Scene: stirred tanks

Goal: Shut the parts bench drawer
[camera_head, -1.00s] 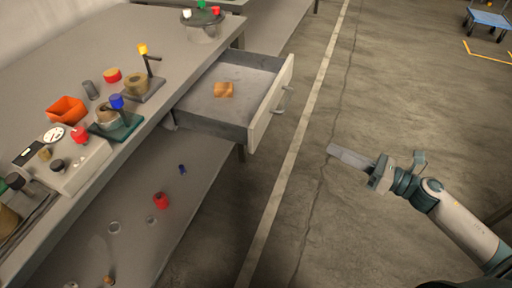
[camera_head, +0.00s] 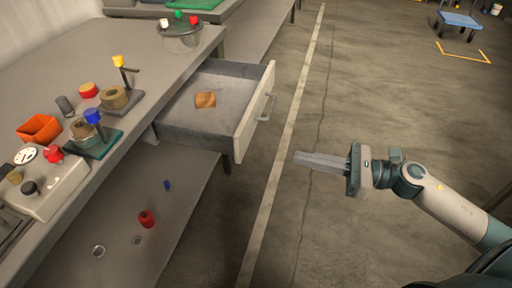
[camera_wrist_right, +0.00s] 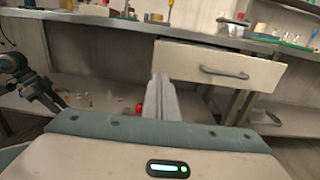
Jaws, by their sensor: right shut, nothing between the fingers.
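The parts bench drawer (camera_head: 246,118) stands pulled out from the bench, with a pale front and a metal bar handle (camera_head: 265,107). A small orange-brown block (camera_head: 205,100) lies inside it. My right gripper (camera_head: 298,158) is shut and empty, to the right of and nearer than the drawer front, apart from it. In the right wrist view the shut fingers (camera_wrist_right: 161,80) point toward the bench, and the drawer front (camera_wrist_right: 212,66) with its handle (camera_wrist_right: 224,73) shows ahead and to the right. My left gripper is not in the head view.
The bench top (camera_head: 150,48) holds an orange bin (camera_head: 39,129), a green-based stand (camera_head: 92,145), a gauge box (camera_head: 45,187) and other parts. A lower shelf (camera_head: 190,195) holds a red piece (camera_head: 146,219). The floor right of the drawer is clear.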

